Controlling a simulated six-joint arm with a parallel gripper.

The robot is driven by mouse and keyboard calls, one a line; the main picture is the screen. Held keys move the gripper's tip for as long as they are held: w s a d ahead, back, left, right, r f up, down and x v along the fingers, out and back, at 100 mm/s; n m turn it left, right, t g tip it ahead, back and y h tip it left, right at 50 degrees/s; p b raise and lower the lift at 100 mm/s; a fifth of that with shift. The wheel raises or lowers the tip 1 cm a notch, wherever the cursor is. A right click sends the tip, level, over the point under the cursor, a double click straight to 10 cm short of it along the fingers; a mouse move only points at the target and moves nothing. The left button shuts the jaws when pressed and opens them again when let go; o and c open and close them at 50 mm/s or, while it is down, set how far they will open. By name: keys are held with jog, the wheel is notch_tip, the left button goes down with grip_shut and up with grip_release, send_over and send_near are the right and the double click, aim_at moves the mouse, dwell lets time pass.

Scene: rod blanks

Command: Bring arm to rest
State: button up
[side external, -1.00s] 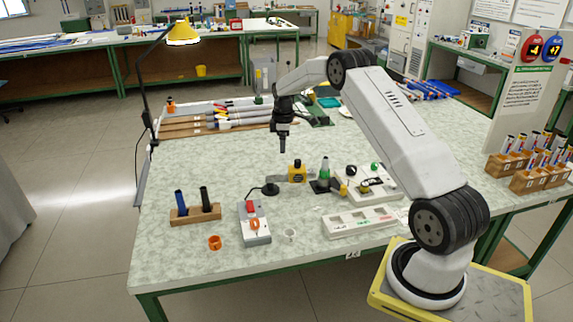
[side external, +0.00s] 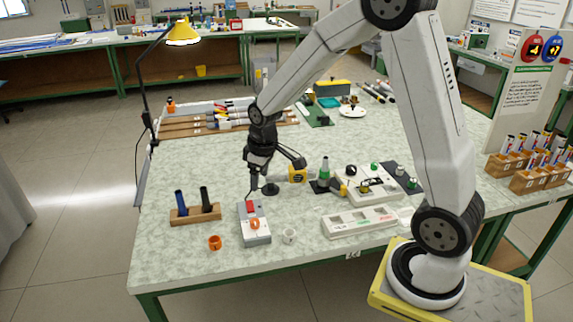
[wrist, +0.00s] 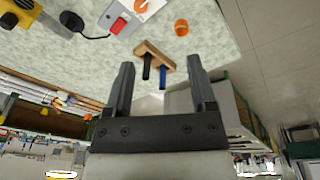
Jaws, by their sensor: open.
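My gripper (side external: 254,180) hangs above the table beside the grey switch box, pointing down. In the wrist view my gripper (wrist: 160,75) shows two dark fingers spread apart with nothing between them. My arm bends high over the right side of the table. The grey switch box (side external: 262,238) has a red switch and an orange part on top. Its red switch also shows at the top of the wrist view (wrist: 118,26). The wooden rack (side external: 193,217) with a blue rod and a black rod stands to the left of the box.
A yellow lamp (side external: 183,33) rises at the left. The table's middle (side external: 350,140) is clear.

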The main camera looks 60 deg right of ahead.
jog(key=s+a+m, duration=0.2)
jog(key=s+a, duration=0.6)
jog(key=s, duration=0.5)
jog(key=shift+a+f+t, duration=0.4)
jog(key=shift+f, duration=0.05)
